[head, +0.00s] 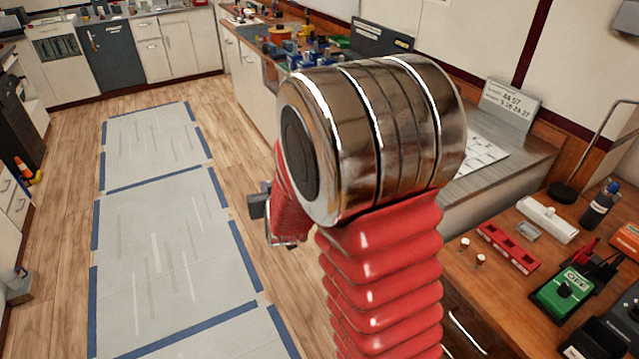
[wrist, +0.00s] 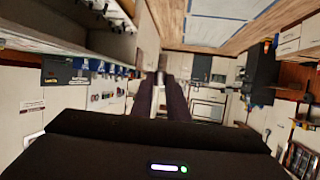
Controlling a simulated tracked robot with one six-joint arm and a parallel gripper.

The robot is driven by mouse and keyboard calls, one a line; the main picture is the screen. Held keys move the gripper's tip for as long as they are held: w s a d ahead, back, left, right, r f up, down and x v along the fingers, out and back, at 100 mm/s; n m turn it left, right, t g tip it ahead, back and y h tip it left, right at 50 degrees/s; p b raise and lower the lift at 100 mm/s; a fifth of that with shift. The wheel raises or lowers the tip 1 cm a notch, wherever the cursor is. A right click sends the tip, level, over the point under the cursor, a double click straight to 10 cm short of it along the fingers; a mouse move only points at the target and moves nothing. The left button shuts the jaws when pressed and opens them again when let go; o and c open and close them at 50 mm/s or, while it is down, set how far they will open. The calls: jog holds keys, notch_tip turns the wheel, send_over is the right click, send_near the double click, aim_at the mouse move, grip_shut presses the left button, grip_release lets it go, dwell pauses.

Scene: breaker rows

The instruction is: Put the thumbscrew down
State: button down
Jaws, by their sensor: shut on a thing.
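My gripper (wrist: 164,84) shows in the middle of the wrist view, with its dark fingers close together. A small pale, silvery piece (wrist: 161,77) shows between the fingers, and I take it for the thumbscrew. Its shape is too small and blurred to make out. The gripper is out in the room, with floor and cabinets far behind it. In the head view my own red and chrome arm hides most of the gripper.
A wooden bench (head: 508,284) at the right carries two small pale-topped pegs (head: 472,252), a red slotted block (head: 508,247), a white bar (head: 547,219), a green meter (head: 563,293) and a dark bottle (head: 600,205). A grey worktop lies behind. Taped floor sheets (head: 165,240) lie at left.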

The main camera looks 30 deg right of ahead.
jog(key=w+a+n+y, duration=0.1)
jog(key=a+n+y, duration=0.2)
jog(key=a, duration=0.9)
jog(key=shift+a+r+t+y, duration=0.35)
jog(key=shift+r+t+y, duration=0.05)
jog(key=shift+r+y, duration=0.1)
